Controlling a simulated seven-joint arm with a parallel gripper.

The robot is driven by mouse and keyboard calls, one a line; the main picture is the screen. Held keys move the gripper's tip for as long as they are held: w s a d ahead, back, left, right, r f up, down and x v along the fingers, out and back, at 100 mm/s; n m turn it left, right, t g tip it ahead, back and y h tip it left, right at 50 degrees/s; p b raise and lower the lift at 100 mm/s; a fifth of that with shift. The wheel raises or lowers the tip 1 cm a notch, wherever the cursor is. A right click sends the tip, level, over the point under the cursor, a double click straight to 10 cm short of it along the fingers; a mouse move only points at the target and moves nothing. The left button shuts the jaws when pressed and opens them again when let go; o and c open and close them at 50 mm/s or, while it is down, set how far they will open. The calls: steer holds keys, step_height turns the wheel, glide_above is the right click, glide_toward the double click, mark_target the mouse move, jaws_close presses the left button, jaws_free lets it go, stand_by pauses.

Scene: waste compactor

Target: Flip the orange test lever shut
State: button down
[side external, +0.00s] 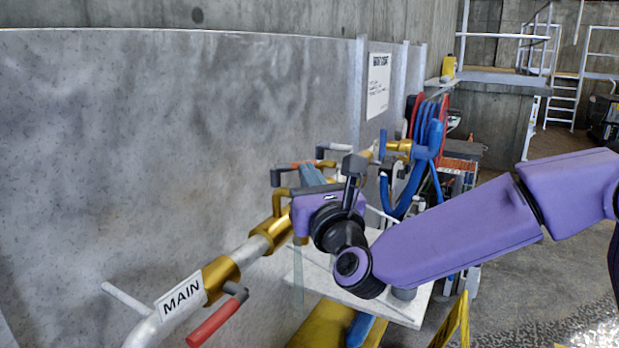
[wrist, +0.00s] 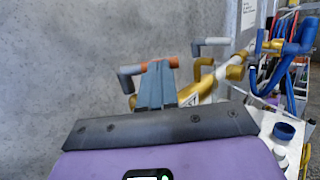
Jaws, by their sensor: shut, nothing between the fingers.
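The orange test lever (side external: 298,165) is on the brass pipework along the concrete wall, with a dark grey elbow at its left end. In the wrist view the orange lever (wrist: 160,63) shows just beyond my fingertips, which hide its middle. My gripper (side external: 311,174) is shut and empty, its blue-grey fingers together and pointing at the lever. The gripper also shows in the wrist view (wrist: 158,68). The fingertips are at or very near the lever; I cannot tell whether they touch it.
A pipe labelled MAIN (side external: 181,297) with a red-handled lever (side external: 217,320) is at front left. Another grey-handled lever (wrist: 210,42) and a blue-handled valve (wrist: 270,42) are to the right. A white board (side external: 378,300) lies below my wrist. Blue hoses (side external: 428,140) hang behind.

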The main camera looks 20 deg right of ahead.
steer(key=shift+w+d, duration=0.2)
steer(key=shift+w, duration=0.05)
steer(key=shift+w+d, duration=0.25)
steer(key=shift+w, duration=0.7)
steer(key=shift+w+d, duration=0.2)
steer(key=shift+w, duration=0.85)
steer(key=s+d+f, duration=0.2)
steer(key=s+d, duration=0.7)
steer(key=s, duration=0.1)
steer(key=shift+d+f, duration=0.25)
steer(key=shift+f, duration=0.15)
